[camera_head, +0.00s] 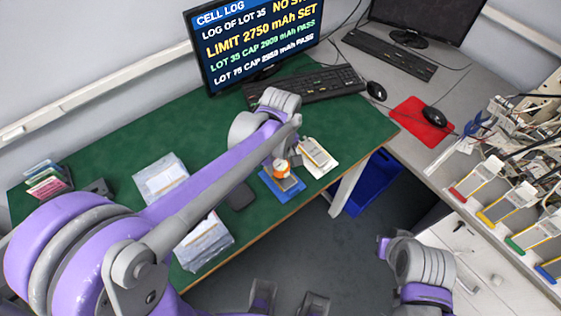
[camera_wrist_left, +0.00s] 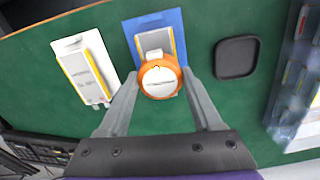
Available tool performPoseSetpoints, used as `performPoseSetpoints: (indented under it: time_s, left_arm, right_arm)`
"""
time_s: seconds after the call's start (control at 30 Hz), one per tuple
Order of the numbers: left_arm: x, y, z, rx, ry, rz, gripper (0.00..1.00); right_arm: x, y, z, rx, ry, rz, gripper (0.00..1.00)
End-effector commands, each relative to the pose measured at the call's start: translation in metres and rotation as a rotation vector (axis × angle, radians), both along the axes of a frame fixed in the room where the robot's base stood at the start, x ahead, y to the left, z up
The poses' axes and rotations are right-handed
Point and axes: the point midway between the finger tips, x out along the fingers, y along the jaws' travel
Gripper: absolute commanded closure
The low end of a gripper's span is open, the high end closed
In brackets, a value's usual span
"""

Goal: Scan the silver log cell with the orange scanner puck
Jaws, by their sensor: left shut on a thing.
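My left gripper (camera_head: 281,172) is shut on the orange scanner puck (camera_wrist_left: 160,79), with one finger at each side of it. The puck has a pale round top with a dark line across it. It is over the near end of a silver cell (camera_wrist_left: 154,41) with yellow edges on a blue mat (camera_wrist_left: 176,22). The puck covers part of this cell, and I cannot tell whether the two touch. In the head view the blue mat (camera_head: 288,191) is near the table's front edge.
Another silver cell (camera_wrist_left: 87,70) lies on a white card beside the mat. A dark square tray (camera_wrist_left: 236,57) is on the other side. Clear bags (camera_head: 160,178) lie farther left on the green table. A monitor (camera_head: 255,45) shows the cell log behind a keyboard (camera_head: 305,84).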

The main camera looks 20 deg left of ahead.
Motion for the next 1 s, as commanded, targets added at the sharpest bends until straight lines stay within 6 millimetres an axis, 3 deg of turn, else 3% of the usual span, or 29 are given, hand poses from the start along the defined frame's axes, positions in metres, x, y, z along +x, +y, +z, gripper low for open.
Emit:
performPoseSetpoints:
  time_s: [0.53, 1.0]
  left_arm:
    - [0.000, 0.000, 0.004, 0.000, 0.000, 0.000, 0.95]
    - [0.001, 0.000, 0.050, 0.000, -0.001, 0.000, 0.95]
  right_arm:
    - [0.001, 0.000, 0.003, 0.000, -0.001, 0.000, 1.00]
    - [0.011, 0.000, 0.038, 0.000, -0.020, 0.000, 1.00]
